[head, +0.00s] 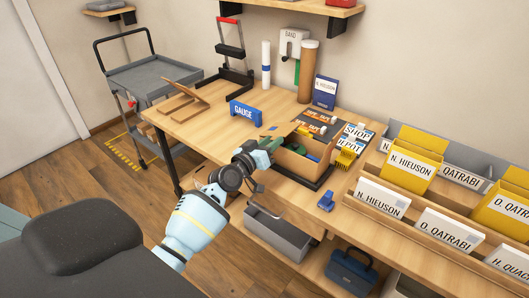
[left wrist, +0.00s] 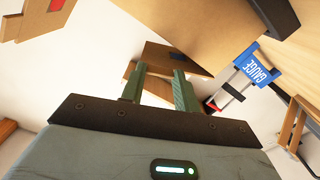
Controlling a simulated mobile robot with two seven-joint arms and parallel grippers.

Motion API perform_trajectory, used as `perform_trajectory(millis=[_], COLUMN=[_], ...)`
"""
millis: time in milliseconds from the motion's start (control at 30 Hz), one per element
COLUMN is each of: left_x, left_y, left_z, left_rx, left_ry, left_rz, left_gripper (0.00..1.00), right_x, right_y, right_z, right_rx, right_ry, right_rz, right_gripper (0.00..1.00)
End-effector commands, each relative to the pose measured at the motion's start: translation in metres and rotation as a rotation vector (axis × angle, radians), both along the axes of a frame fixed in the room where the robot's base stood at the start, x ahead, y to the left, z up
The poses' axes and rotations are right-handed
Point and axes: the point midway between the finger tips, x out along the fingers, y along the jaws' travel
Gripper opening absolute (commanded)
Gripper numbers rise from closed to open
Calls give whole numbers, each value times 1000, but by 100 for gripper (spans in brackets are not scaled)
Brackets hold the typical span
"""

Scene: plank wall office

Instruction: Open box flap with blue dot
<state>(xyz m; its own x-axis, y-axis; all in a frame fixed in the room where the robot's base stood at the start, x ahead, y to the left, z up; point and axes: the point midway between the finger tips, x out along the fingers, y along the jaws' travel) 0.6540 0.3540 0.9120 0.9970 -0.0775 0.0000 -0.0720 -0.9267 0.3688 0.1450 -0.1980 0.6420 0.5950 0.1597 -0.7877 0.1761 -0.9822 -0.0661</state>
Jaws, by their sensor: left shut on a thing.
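The open cardboard box (head: 299,165) stands on the wooden desk and holds yellow, green and blue items. My left gripper (head: 272,143) is at the box's far left edge, shut on a raised tan flap (head: 285,129). A small blue mark shows beside the flap's left end; I cannot tell whether it is the blue dot. In the left wrist view, a brown panel (left wrist: 176,58) shows beyond the two green fingers (left wrist: 158,88). Another flap with a red square shows at the upper left there. My right gripper is not in view.
A blue GAUGE sign (head: 245,112) stands left of the box. Labelled file bins (head: 412,170) fill the desk's right side. A blue tape dispenser (head: 326,201) lies in front. A grey bin (head: 279,232) is on the lower shelf. The desk's front left is clear.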

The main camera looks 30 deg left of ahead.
Motion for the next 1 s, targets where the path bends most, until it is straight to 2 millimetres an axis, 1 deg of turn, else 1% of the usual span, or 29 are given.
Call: perform_trajectory(millis=[33,133,400,700,1000], left_x=[5,10,13,14,16], left_y=[1,5,18,37,58], left_z=[7,14,31,43,50], left_rx=[-37,-130,-388,-673,-955], left_ry=[-2,5,24,47,70], left_rz=[0,1,0,0,0], left_gripper=[0,0,0,0,0], right_x=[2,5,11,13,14], right_y=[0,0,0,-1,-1], right_z=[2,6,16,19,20], right_rx=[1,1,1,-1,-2], right_ry=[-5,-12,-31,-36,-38], right_rz=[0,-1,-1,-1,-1], right_gripper=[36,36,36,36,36])
